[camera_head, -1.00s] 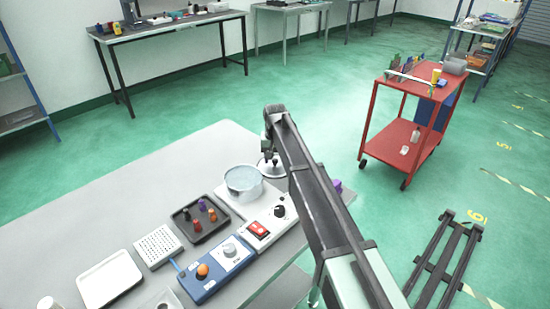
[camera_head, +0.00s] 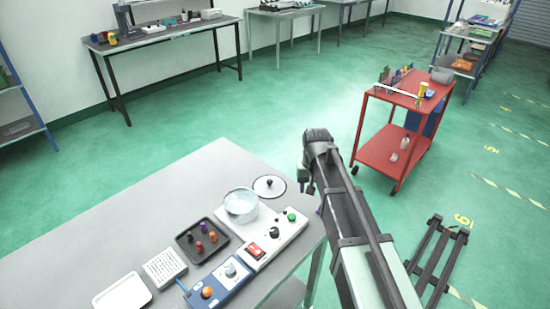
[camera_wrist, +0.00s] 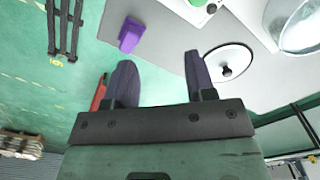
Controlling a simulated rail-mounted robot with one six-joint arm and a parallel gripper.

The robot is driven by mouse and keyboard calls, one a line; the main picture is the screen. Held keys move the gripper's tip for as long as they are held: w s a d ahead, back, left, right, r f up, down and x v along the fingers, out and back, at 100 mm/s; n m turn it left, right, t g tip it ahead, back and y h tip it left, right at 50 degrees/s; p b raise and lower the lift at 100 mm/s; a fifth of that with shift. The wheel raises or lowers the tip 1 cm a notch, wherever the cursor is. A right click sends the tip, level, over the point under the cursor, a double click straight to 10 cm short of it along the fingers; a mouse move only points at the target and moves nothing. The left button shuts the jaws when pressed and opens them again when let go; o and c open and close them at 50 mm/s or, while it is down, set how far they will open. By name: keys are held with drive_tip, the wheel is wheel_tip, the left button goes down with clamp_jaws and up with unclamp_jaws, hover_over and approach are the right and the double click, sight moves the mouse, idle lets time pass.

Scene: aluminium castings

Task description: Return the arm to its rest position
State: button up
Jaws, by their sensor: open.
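My arm reaches up from the lower right in the head view, past the table's right edge. In the wrist view my gripper (camera_wrist: 161,78) is open, with its two dark fingers apart and nothing between them. A round lid with a black knob (camera_head: 269,187) lies flat on the table (camera_head: 95,222). The lid also shows beyond the right finger in the wrist view (camera_wrist: 229,60), apart from it. The silver pot (camera_head: 241,206) stands uncovered on a white hotplate unit (camera_head: 268,241). In the head view the fingers are mostly hidden by the arm.
A purple block (camera_wrist: 130,35) lies near the table edge. A black tray (camera_head: 203,242) of small coloured pieces, a white perforated block (camera_head: 165,268) and a blue control box (camera_head: 219,284) are left of the hotplate. A red cart (camera_head: 395,150) stands beyond the arm on open floor.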

drive_tip(key=s+d, duration=0.4)
drive_tip(key=s, duration=0.5)
drive_tip(key=s+d, duration=0.5)
drive_tip(key=s, duration=0.4)
drive_tip(key=shift+s, duration=0.25)
